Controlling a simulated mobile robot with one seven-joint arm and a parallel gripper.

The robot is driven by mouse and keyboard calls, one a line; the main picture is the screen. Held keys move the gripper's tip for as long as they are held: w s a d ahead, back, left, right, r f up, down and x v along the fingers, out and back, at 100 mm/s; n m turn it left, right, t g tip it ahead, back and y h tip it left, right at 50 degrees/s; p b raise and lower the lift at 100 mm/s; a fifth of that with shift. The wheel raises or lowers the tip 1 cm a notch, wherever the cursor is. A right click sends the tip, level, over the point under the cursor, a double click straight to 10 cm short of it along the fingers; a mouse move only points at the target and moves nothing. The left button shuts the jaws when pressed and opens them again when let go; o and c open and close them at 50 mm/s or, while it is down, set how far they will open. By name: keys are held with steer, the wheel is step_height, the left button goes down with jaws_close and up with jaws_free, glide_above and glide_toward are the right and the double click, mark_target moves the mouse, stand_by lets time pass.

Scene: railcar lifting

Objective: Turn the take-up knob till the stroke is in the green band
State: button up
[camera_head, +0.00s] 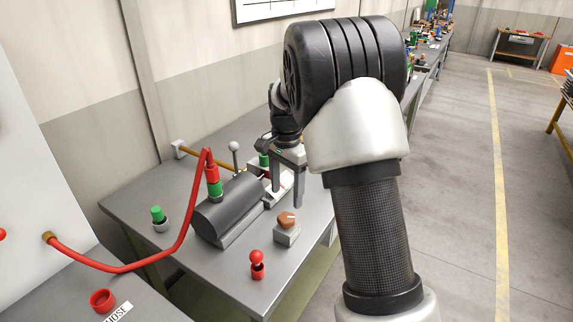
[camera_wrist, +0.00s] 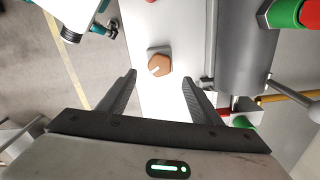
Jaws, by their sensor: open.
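The take-up knob is most likely the orange-brown hexagonal knob (camera_head: 286,218) with a white pointer mark, on a small grey block at the bench's front right. It also shows in the wrist view (camera_wrist: 159,62), just beyond the gap between the fingertips. My gripper (camera_head: 286,196) is open and empty above the bench, fingers pointing down, with nothing between them. A dark grey cylinder (camera_head: 228,208) lies left of the knob. Behind my fingers is a white plate (camera_head: 276,193) with red on it, partly hidden; I cannot read a stroke or green band there.
A red hose (camera_head: 130,268) runs to a red and green coupling (camera_head: 214,180) by the cylinder. A red ball-topped part (camera_head: 257,264), a green-capped part (camera_head: 159,217) and a ball-ended lever (camera_head: 235,155) stand nearby. The bench (camera_head: 183,250) has bare room at the front left.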

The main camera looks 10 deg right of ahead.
step_height(320, 180, up, 9)
stand_by(0.4)
steer(key=s+r+n+t+p, duration=0.25)
steer(key=s+r+n, duration=0.25)
steer(key=s+r, duration=0.65)
steer(key=s+a+f+n+t+p, duration=0.1)
steer(key=s+n+t, duration=0.2)
steer(key=s, duration=1.4)
steer(key=shift+s+f+n, duration=0.25)
steer(key=shift+f+n, duration=0.1)
steer(key=shift+n, duration=1.65)
